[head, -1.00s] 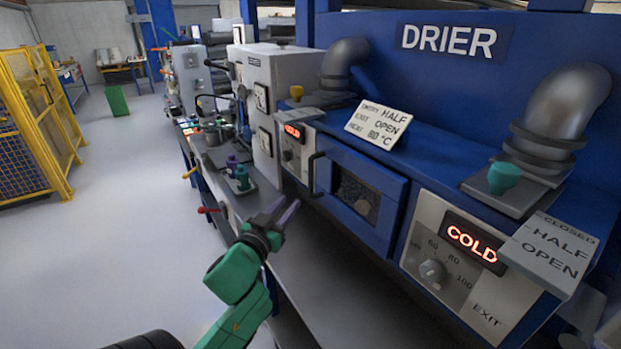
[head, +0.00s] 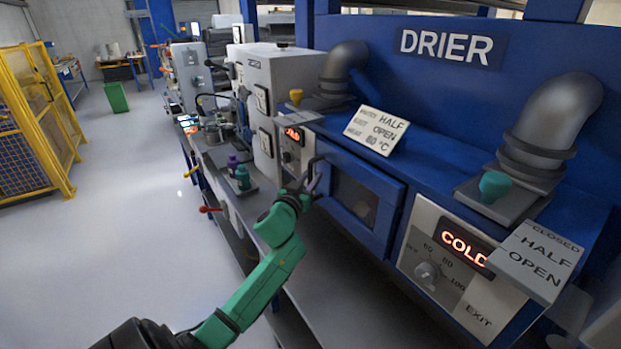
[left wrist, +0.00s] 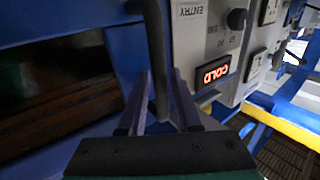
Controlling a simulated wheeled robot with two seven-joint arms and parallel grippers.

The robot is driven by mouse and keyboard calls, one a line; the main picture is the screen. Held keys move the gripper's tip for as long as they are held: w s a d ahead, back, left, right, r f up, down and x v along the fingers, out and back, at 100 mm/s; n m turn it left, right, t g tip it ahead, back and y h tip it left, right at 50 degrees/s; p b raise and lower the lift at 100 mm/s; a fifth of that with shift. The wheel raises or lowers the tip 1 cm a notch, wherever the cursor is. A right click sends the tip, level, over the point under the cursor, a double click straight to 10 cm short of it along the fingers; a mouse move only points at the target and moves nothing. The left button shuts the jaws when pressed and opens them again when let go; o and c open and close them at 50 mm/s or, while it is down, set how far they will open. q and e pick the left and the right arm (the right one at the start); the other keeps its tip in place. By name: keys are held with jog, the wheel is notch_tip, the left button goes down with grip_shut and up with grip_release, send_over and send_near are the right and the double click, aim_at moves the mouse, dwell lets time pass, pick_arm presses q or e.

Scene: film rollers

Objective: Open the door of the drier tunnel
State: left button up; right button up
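The drier tunnel door (head: 392,222) is a blue framed panel with a dark window, and it looks shut. Its dark bar handle (head: 319,166) is on the door's left side. My left gripper (head: 309,184) is at that handle. In the left wrist view, the two fingers (left wrist: 162,78) are apart, with the handle bar (left wrist: 153,40) between them. A clear gap shows on the right side of the bar; I cannot tell whether the left finger touches it. My right gripper is not in view.
A lit COLD panel with a knob (head: 428,270) is right of the door. A sign (head: 376,131) stands on the ledge above. Purple and teal bottles (head: 243,178) stand on the bench to the left. The floor at left is clear, beside a yellow cage (head: 38,130).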

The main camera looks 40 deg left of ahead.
pick_arm(q)
grip_shut()
jog(key=shift+f, duration=0.1)
dwell(1.2)
